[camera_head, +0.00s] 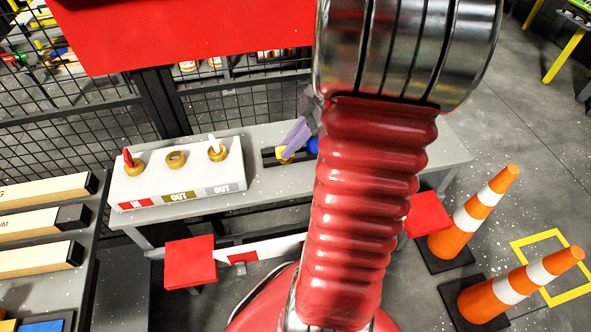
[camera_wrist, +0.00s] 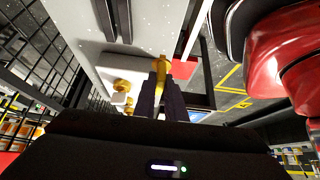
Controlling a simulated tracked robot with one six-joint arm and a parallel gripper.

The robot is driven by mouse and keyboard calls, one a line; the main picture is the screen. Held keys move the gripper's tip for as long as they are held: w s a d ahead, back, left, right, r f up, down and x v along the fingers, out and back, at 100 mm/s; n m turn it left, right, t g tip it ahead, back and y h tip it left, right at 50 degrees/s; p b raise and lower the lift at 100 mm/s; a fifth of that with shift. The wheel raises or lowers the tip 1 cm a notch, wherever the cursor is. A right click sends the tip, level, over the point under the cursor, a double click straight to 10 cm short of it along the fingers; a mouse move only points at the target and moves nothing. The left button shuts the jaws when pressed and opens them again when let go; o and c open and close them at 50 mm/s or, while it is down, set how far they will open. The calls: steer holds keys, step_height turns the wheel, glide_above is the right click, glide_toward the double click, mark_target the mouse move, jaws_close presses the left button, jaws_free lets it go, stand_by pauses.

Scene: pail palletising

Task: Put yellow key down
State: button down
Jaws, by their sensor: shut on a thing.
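In the wrist view the yellow key (camera_wrist: 162,65) sticks out between the purple-grey fingertips (camera_wrist: 161,82). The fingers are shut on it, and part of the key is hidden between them. I cannot tell whether the key touches the table. A white lock box (camera_head: 180,180) stands left of my gripper. Its middle brass lock (camera_head: 176,159) is empty; a red key (camera_head: 128,158) is in the left lock and a white key (camera_head: 213,144) in the right.
A blue object (camera_head: 312,145) is close right of my gripper, partly hidden by my arm. Black mesh fence (camera_head: 100,130) stands behind the table (camera_head: 252,178). Two orange cones (camera_head: 480,210) stand at the right. Bare table lies between box and gripper.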

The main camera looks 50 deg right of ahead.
steer(key=shift+w, duration=0.5)
step_height(320, 180, down, 6)
stand_by(0.4)
steer(key=shift+f, duration=0.15)
steer(key=shift+f, duration=1.8)
steer(key=c, duration=1.8)
jaws_free()
